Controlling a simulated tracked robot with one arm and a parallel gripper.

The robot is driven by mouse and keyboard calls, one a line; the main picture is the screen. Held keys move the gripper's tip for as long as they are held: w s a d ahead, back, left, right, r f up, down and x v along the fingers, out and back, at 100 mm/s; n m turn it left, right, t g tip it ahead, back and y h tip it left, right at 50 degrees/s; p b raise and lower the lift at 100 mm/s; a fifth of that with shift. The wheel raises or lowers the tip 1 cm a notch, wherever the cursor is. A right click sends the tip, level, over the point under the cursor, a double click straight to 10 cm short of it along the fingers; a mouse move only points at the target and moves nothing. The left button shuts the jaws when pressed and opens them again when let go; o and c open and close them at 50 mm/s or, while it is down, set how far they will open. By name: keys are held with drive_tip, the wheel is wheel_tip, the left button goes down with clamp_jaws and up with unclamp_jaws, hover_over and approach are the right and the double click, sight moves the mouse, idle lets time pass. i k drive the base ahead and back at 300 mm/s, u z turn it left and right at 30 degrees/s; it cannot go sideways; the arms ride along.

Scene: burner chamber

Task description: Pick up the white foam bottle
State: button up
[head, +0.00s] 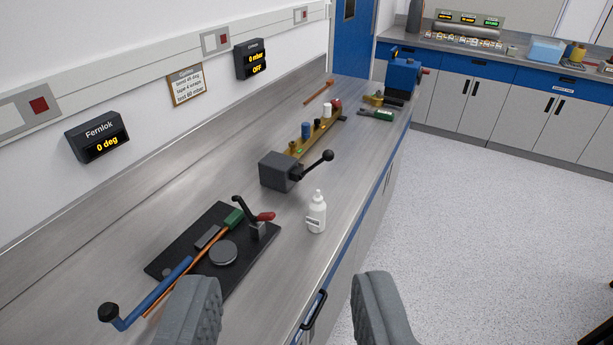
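The white foam bottle (317,214) stands upright on the steel bench top, near its front edge. It is small, with a narrow nozzle cap and a label with dark print. My gripper (285,300) shows at the bottom of the head view. Its two grey fingers are wide apart with nothing between them. The bottle lies beyond the fingers, between them in the picture and nearer the right one, and apart from both. The lower part of the gripper is out of view.
Left of the bottle is a black plate (190,263) with a blue-handled bender and copper tube. Behind it stands a grey block (278,171) with a black-knobbed lever, then a brass manifold (317,137). A blue vise (402,77) is at the far end. The floor right is clear.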

sight(315, 220)
drive_tip(key=u, duration=2)
drive_tip(key=k, duration=1.25)
drive_tip(key=z, duration=1.25)
drive_tip(key=i, duration=1.45)
